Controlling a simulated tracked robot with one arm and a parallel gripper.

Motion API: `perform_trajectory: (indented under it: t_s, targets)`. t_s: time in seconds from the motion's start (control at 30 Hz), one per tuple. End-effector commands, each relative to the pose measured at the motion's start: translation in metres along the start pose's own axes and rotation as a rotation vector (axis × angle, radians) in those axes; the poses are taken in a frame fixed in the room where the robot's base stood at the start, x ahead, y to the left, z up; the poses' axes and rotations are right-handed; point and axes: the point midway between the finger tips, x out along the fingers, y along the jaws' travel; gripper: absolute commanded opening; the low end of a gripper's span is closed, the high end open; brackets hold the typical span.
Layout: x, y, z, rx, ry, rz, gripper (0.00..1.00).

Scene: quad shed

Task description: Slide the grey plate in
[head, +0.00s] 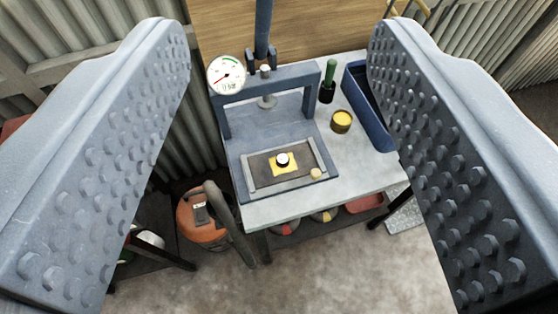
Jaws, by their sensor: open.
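My gripper (278,45) is open, its two large studded jaws at the left and right of the head view, with nothing between them. Beyond them, a blue press (229,119) stands on a pale bench. On its bed lies a flat rectangular plate with a grey border (250,174) and a darker middle. A yellow square (277,169) with a black and white round piece (283,159) sits on the plate. A small tan knob (316,174) is at its front right corner. My gripper is apart from the plate. I cannot tell how far in the plate sits.
A round gauge (227,75) is on the press's left. A green-handled tool (330,72), a yellow tin (341,121) and a blue tray (358,85) stand on the bench's right. An orange machine (199,222) with a dark hose (232,228) stands left of the bench. The front floor is clear.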

Motion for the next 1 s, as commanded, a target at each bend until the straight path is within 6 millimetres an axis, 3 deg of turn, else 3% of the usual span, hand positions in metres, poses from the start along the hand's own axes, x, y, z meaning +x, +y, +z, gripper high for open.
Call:
perform_trajectory:
  t_s: [0.03, 0.17, 0.27, 0.37, 0.5, 0.6, 0.8, 0.9, 1.0]
  targets:
    - [0.001, 0.0, 0.001, 0.001, -0.001, 0.0, 0.37]
    - [0.018, 0.006, 0.016, 0.045, -0.04, -0.005, 0.01]
    - [0.055, 0.02, 0.053, 0.147, -0.12, -0.012, 0.0]
    - [0.097, 0.042, 0.104, 0.305, -0.218, -0.012, 0.0]
    - [0.145, 0.074, 0.186, 0.571, -0.358, 0.006, 0.0]
    - [0.169, 0.097, 0.245, 0.77, -0.441, 0.036, 0.0]
    - [0.192, 0.136, 0.345, 1.145, -0.552, 0.122, 0.0]
    - [0.195, 0.146, 0.379, 1.273, -0.584, 0.159, 0.0]
    - [0.196, 0.152, 0.397, 1.352, -0.596, 0.181, 0.0]
